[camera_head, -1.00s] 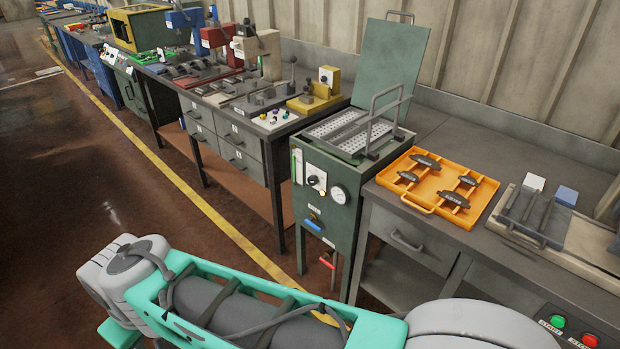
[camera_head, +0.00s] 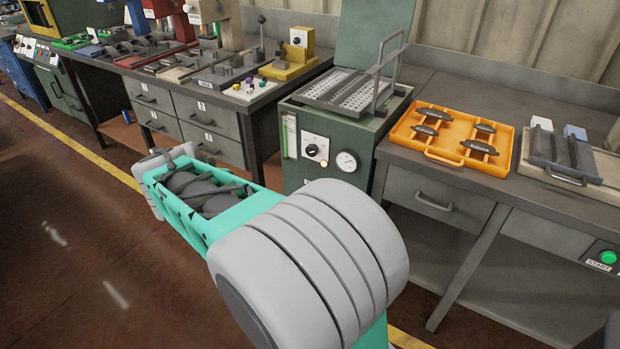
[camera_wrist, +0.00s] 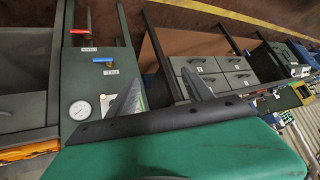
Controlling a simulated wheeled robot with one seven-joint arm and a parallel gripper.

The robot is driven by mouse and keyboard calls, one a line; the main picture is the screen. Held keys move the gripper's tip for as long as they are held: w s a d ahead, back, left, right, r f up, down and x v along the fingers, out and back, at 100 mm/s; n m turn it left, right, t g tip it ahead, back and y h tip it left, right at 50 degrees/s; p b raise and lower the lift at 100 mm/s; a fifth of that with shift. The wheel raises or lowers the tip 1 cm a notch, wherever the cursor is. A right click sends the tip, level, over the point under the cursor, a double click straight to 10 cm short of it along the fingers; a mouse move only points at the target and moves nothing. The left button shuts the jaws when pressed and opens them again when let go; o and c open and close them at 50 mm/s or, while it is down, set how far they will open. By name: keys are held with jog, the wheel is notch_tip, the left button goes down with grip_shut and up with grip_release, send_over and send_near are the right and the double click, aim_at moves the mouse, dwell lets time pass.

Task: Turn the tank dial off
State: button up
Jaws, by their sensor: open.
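The tank is a green cabinet (camera_head: 300,110) with a perforated tray and raised lid on top. Its dial (camera_head: 312,151), a black knob on a white plate, is on the front panel, left of a round gauge (camera_head: 347,161). In the wrist view the tank (camera_wrist: 78,75) appears turned over, with its gauge (camera_wrist: 80,110) at lower left. The dial is mostly or wholly hidden there by the left finger. My gripper (camera_wrist: 158,71) is open and empty, its fingers apart in front of the tank's edge and the drawers behind.
Below the panel are a blue-handled valve (camera_wrist: 102,60) and a red-handled valve (camera_wrist: 86,31). An orange tray (camera_head: 450,140) of brake shoes is on the bench to the tank's right. A drawer bench (camera_head: 190,120) stands to its left. The floor in front is open.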

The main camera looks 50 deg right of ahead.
jog(key=w+d+f+m+h+b, duration=0.2)
jog(key=d+f+m+h+b, duration=0.15)
jog(key=d+f, duration=0.45)
jog(key=m+g+h+b, duration=0.4)
jog(key=m+h+b, duration=0.4)
jog(key=m+b, duration=0.3)
send_near(310, 152)
jog(key=d+n, duration=0.1)
jog(key=d, duration=0.3)
jog(key=d+b, duration=0.1)
jog(key=d, duration=0.4)
jog(key=shift+w+b, duration=0.4)
jog(key=shift+c, duration=0.5)
grip_shut()
